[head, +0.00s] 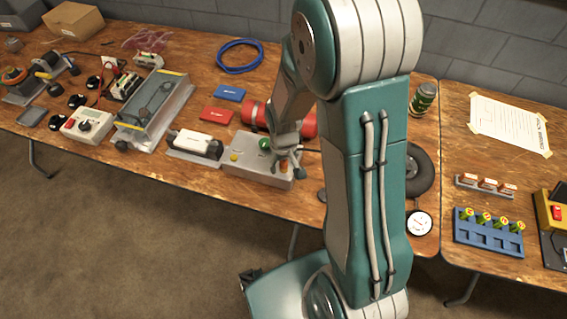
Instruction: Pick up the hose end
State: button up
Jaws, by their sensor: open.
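My gripper (286,172) is over the right end of a grey box (240,170), its fingers open. A small orange part shows between the fingers; I cannot tell if they touch it. I cannot clearly make out the hose end. A round white gauge (419,223) lies at the table's front edge, right of my arm. A black tyre (420,170) lies behind my arm, partly hidden. A small dark piece shows at the arm's left edge, too small to identify. My arm hides much of the table there.
A red cylinder (309,125) lies behind the grey box. A blue coil (239,56) lies at the back. A white block (195,144) is left of the box. A blue rack (488,233) and a paper sheet (510,124) are on the right table. Several devices crowd the left.

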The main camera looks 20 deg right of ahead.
jog(key=shift+c, duration=0.3)
grip_shut()
jog(key=shift+r, duration=0.1)
